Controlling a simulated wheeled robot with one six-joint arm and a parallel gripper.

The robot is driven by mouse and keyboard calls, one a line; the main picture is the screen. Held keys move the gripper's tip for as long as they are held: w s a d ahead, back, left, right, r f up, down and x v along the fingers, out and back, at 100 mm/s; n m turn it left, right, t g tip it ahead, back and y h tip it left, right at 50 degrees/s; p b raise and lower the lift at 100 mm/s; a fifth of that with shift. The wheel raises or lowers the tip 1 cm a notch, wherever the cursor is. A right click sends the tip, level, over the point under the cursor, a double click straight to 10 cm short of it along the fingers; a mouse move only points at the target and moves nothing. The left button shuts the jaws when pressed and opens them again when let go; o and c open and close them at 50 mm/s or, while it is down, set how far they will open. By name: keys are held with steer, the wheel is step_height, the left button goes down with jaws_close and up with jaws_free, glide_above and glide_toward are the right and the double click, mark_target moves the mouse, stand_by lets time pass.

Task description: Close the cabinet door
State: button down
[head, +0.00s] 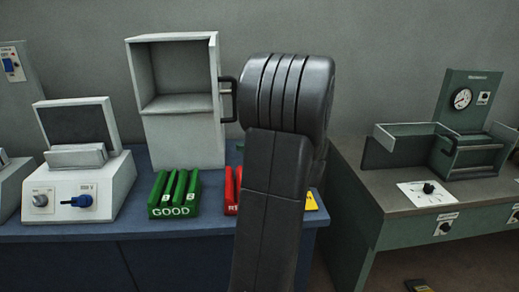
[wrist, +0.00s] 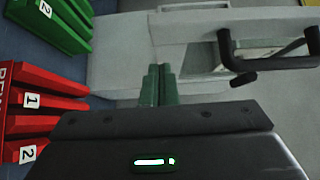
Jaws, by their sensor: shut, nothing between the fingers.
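The pale grey cabinet (head: 184,140) stands at the back of the blue bench, its upper compartment open to the front. The door (head: 214,75) shows nearly edge-on at the compartment's right side, standing open. Its black bar handle (head: 234,100) sticks out to the right. In the wrist view, the dark handle (wrist: 265,62) is at the right, apart from my fingers. My gripper (wrist: 159,72) is shut and empty, its green fingers pointing at the pale cabinet surfaces. In the head view my dark arm hides the gripper.
A green GOOD rack (head: 174,194) and a partly hidden red rack (head: 230,190) stand in front of the cabinet. A white device (head: 78,165) is on the left. Across a gap, a separate bench (head: 385,190) carries a dial and green open box.

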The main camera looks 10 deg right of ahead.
steer(key=a, duration=0.3)
steer(key=shift+s+a+p, duration=0.2)
steer(key=shift+a+p, duration=0.05)
steer(key=shift+p, duration=0.1)
